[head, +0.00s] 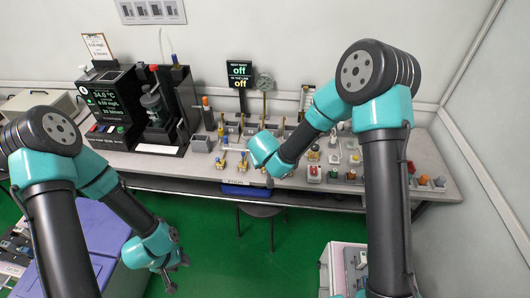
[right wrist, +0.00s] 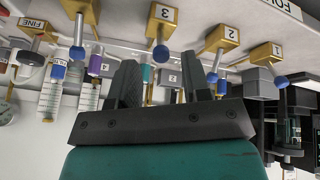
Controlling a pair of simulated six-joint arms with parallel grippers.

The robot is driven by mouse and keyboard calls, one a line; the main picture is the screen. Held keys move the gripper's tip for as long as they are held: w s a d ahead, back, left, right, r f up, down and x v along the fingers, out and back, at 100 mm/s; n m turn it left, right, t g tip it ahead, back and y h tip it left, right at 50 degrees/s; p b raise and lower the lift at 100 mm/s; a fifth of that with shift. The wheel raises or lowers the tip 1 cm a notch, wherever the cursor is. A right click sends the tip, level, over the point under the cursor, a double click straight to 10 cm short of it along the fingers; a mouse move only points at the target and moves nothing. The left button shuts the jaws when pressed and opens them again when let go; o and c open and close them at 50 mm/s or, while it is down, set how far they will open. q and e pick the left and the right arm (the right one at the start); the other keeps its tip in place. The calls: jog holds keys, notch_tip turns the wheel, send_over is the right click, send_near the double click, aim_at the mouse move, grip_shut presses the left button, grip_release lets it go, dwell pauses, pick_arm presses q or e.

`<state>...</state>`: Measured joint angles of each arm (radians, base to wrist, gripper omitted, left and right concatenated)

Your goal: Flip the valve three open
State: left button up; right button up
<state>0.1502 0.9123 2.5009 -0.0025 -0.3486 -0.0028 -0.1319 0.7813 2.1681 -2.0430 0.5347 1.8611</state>
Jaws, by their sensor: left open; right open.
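In the right wrist view, which is upside down, valve three (right wrist: 163,18) is a brass block with a "3" label and a lever ending in a blue ball (right wrist: 161,53). My right gripper (right wrist: 160,78) is open and empty; in the picture the ball lies just beyond and between its two dark fingertips. I cannot tell the exact gap. In the head view my right gripper (head: 269,180) hangs over the bench's front, and my right wrist covers part of the valve row. My left gripper (head: 176,276) is open and empty, low at the left, away from the bench.
Valves two (right wrist: 221,38), one (right wrist: 264,55) and four (right wrist: 80,10) flank valve three closely. Syringe-like tubes (right wrist: 88,94) stand behind. In the head view a black tester (head: 112,100) is at the left of the bench, and a sign (head: 239,75) reads "off" twice.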

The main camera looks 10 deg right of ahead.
jog(key=v, duration=1.3)
jog(key=shift+s, duration=0.1)
jog(key=s+d+f+m+g+y, duration=0.1)
jog(key=s+d+f, duration=0.3)
jog(key=s+f, duration=0.3)
jog(key=s+d+f+m+g+y, duration=0.1)
jog(key=s+d+f+g+y, duration=0.1)
jog(key=s+d+f, duration=0.2)
jog(key=s+d+f+m+g+y, duration=0.1)
jog(key=s+d+f, duration=0.3)
jog(key=s+f, duration=0.6)
notch_tip(320, 180, down, 6)
jog(key=shift+m+y, duration=0.4)
jog(key=shift+y, duration=0.1)
